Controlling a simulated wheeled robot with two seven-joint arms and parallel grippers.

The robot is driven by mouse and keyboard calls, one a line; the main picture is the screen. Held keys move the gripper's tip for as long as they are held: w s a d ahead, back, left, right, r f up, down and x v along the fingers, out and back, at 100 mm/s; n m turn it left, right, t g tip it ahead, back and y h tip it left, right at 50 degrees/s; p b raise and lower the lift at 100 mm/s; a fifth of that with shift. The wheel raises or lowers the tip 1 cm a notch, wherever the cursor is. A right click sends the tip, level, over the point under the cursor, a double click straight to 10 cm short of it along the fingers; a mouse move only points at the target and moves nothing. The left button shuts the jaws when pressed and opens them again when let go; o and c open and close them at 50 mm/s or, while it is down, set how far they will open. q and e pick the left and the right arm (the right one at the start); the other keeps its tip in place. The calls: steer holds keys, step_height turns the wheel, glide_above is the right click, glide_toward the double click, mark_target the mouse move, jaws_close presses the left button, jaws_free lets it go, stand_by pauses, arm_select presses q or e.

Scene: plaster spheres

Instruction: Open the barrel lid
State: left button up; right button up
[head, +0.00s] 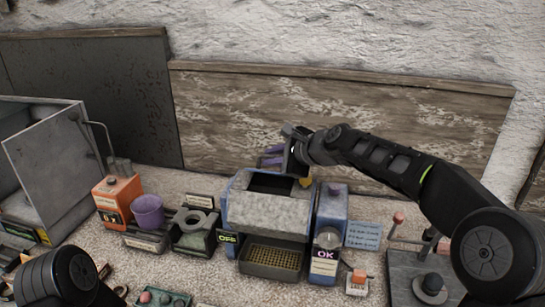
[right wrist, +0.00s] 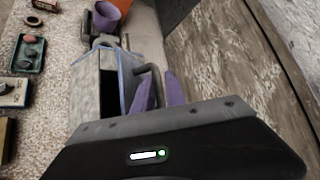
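The barrel (head: 233,205) is a grey, blue-edged box on a machine in the middle of the bench. A dark opening (head: 270,182) shows in its top, above a speckled grey front. It is also in the right wrist view (right wrist: 88,92). I cannot tell which panel is the lid. My right gripper (head: 271,156) has purple fingers and is at the back of the barrel. In the right wrist view its fingers (right wrist: 160,92) are slightly apart, beside a dark bent handle (right wrist: 149,69) at the barrel's edge. Whether they grip it is unclear. My left gripper is out of view.
A blue post labelled OK (head: 332,212) stands close right of the barrel. A tray with a yellowish mesh (head: 272,262) lies in front. An orange box (head: 116,196) and purple cup (head: 147,211) are to the left. A wooden panel (head: 400,125) is behind.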

steer(key=shift+o, duration=0.2)
steer(key=shift+d, duration=0.1)
steer(key=shift+s+d+r, duration=0.15)
steer(key=shift+s, duration=0.05)
steer(key=b+v, duration=0.2)
steer(key=v, duration=0.4)
steer(key=shift+s, duration=0.1)
steer(key=shift+s+d+r, duration=0.25)
steer(key=shift+s+r, duration=0.05)
